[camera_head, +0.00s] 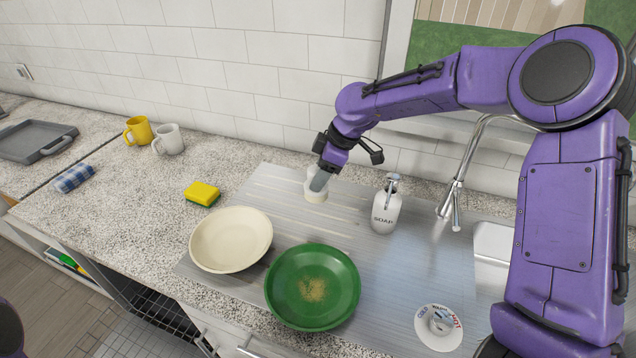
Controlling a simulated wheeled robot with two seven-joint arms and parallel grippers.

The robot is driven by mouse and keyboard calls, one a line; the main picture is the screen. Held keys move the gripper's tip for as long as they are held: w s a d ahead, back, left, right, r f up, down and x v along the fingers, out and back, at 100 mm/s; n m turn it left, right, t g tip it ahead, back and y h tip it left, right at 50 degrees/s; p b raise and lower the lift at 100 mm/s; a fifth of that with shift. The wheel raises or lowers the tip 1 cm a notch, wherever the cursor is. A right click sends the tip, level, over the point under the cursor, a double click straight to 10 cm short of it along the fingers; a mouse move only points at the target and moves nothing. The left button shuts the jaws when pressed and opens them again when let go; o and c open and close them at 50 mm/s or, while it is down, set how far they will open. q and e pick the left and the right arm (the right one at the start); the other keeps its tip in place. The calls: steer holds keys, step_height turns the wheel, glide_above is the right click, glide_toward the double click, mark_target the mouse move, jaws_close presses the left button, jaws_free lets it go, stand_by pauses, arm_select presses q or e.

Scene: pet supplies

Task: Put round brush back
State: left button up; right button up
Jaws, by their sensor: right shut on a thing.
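My right gripper (321,179) reaches down from the right over the back of the metal drainboard and is shut on the round brush, which is mostly hidden by the fingers. A small white round holder (316,197) stands on the drainboard right at the fingertips. I cannot tell whether the brush is inside the holder or just above it. My left gripper is not in view.
A white soap dispenser (386,211) stands close to the right of the holder, with the faucet (452,196) beyond. A cream plate (231,239) and a green dish (312,287) with brown crumbs lie in front. A yellow sponge (202,193) and two mugs (138,131) are left.

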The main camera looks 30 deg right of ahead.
steer(key=f, duration=0.1)
steer(key=w+d+f, duration=0.1)
steer(key=w+f+p, duration=0.1)
steer(key=shift+w+d+f, duration=0.15)
steer(key=shift+d+f, duration=0.05)
steer(key=shift+d, duration=0.1)
steer(key=w+f, duration=0.3)
steer(key=shift+w+d+f, duration=0.1)
steer(key=shift+w+d, duration=0.1)
steer(key=shift+d, duration=0.15)
step_height(320, 180, down, 3)
steer(key=shift+s+d+r+p, duration=0.1)
steer(key=shift+r+p, duration=0.1)
steer(key=shift+p, duration=0.3)
steer(key=shift+s, duration=0.4)
steer(key=shift+w+f, duration=0.2)
steer(key=shift+f, duration=0.05)
steer(key=o, duration=1.1)
steer(key=shift+r, duration=0.2)
steer(key=shift+d+r, duration=0.15)
steer(key=shift+r, duration=0.15)
arm_select(q)
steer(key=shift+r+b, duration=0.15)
steer(key=shift+b, duration=1)
arm_select(e)
steer(key=v, duration=1.1)
steer(key=shift+r, duration=0.15)
